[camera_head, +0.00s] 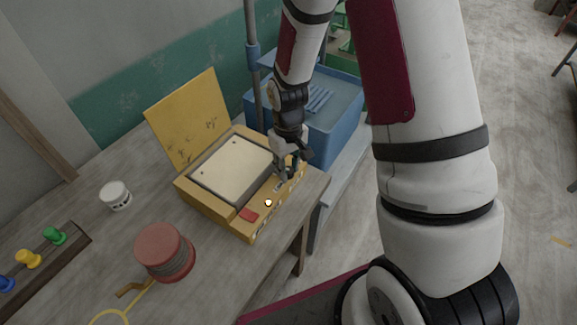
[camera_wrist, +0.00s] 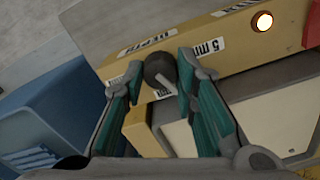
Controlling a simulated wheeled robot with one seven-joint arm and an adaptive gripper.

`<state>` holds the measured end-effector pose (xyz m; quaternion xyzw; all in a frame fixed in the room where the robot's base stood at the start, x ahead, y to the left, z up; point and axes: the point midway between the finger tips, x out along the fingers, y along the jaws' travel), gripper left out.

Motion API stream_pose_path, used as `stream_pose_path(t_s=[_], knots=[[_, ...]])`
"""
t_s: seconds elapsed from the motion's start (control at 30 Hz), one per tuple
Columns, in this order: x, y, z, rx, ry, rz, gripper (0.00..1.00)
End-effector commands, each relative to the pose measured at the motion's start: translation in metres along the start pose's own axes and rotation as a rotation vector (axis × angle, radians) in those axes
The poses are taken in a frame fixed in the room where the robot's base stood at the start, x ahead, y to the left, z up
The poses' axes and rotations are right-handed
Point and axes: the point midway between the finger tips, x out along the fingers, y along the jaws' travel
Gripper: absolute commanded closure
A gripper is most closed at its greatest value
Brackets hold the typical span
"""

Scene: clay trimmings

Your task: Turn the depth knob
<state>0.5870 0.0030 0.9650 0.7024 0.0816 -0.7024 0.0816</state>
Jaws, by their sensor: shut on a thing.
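The yellow machine (camera_head: 217,212) sits on the table with its lid (camera_head: 188,120) raised. The dark round depth knob (camera_wrist: 161,68) with a pale pointer line is on its front strip, at the right end in the head view. Labels reading "DEPTH" (camera_wrist: 146,43) and "5 mm" (camera_wrist: 207,48) flank it in the wrist view. My gripper (camera_wrist: 160,76) is shut on the knob, with a teal-padded finger on each side of it. In the head view my gripper (camera_head: 290,172) hides the knob.
A lit round lamp (camera_head: 268,203) and a red button (camera_head: 249,214) are on the machine's front strip. A blue bin (camera_head: 335,117) stands behind at the right. A red spool (camera_head: 165,252), a white cup (camera_head: 116,195) and a rack of coloured pegs (camera_head: 30,262) are on the left.

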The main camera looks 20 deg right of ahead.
Motion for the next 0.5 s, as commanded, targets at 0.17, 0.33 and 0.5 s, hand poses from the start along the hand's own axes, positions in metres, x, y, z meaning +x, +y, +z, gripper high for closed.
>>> stream_pose_path(t_s=[0.17, 0.33, 0.5], knots=[[0.0002, -0.0008, 0.0009, 0.144, -0.002, 0.0, 1.0], [0.0001, -0.0012, 0.0005, 0.255, -0.002, -0.001, 1.0], [0.0001, -0.0007, 0.0004, 0.331, -0.001, 0.0, 1.0]])
